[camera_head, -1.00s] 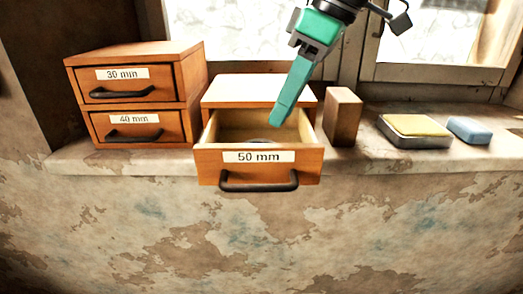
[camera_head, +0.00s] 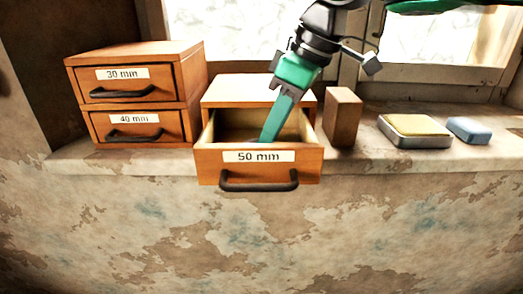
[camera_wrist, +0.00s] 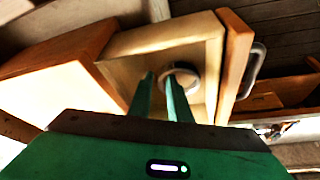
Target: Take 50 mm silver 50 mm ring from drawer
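The 50 mm drawer (camera_head: 205,165) is pulled open and bears a "50 mm" label. My gripper (camera_head: 266,138) reaches down into it, its fingertips low behind the drawer front. In the wrist view, my gripper (camera_wrist: 159,77) shows two green fingers apart with a gap between them. The silver ring (camera_wrist: 194,78) lies on the pale floor of the drawer (camera_wrist: 215,55). The right finger overlaps the ring in the picture; I cannot tell whether it is inside it or above it. The ring is hidden in the head view.
Closed 30 mm (camera_head: 90,85) and 40 mm (camera_head: 160,131) drawers stand to the left. A wooden block (camera_head: 343,117) stands close right of the open drawer. A tin with a yellow top (camera_head: 415,128) and a blue block (camera_head: 469,130) lie farther right on the sill.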

